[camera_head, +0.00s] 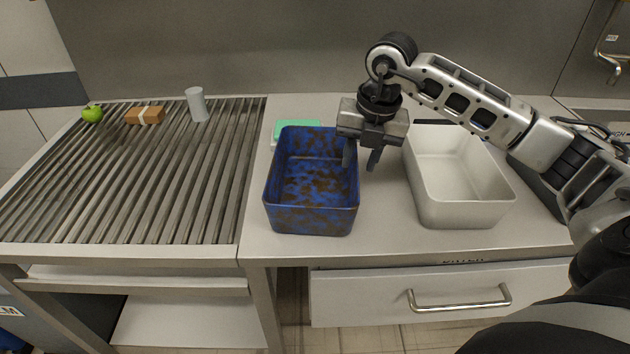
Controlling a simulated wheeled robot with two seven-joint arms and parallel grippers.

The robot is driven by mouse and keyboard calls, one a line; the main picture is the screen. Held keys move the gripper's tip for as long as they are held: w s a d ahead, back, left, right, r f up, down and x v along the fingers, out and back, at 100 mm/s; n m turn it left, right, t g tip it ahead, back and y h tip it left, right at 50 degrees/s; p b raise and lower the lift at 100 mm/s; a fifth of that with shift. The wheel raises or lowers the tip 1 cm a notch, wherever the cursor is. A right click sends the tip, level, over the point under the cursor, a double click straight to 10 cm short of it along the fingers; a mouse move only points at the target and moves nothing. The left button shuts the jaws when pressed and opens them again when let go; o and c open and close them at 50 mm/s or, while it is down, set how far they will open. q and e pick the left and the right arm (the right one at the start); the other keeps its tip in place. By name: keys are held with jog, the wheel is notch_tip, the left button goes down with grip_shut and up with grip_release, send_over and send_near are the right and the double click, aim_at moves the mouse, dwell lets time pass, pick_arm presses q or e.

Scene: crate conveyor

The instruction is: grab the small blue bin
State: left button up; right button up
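The small blue bin (312,219) is a deep rectangular bin, blue with brown mottled patches. It stands upright on the counter, just right of the roller conveyor, and looks empty. My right gripper (361,160) points down at the bin's right wall near its rear half. Its two dark fingers are apart, the left one overlapping the bin's right rim in the picture and the right one outside it. I cannot tell whether either finger touches the wall. My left gripper is not in view.
A white bin (465,214) stands to the right on the counter. A green item (297,127) lies behind the blue bin. The roller conveyor (160,190) at left carries a green apple (92,114), a brown box (145,115) and a grey cup (196,104). A drawer (440,290) is below.

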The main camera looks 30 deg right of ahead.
aim_at(350, 187)
jog(key=f, duration=0.3)
jog(key=f+p, duration=0.1)
jog(key=f, duration=0.1)
jog(key=shift+w+a, duration=0.15)
jog(key=shift+w, duration=0.25)
grip_shut()
jog(key=shift+r, duration=0.1)
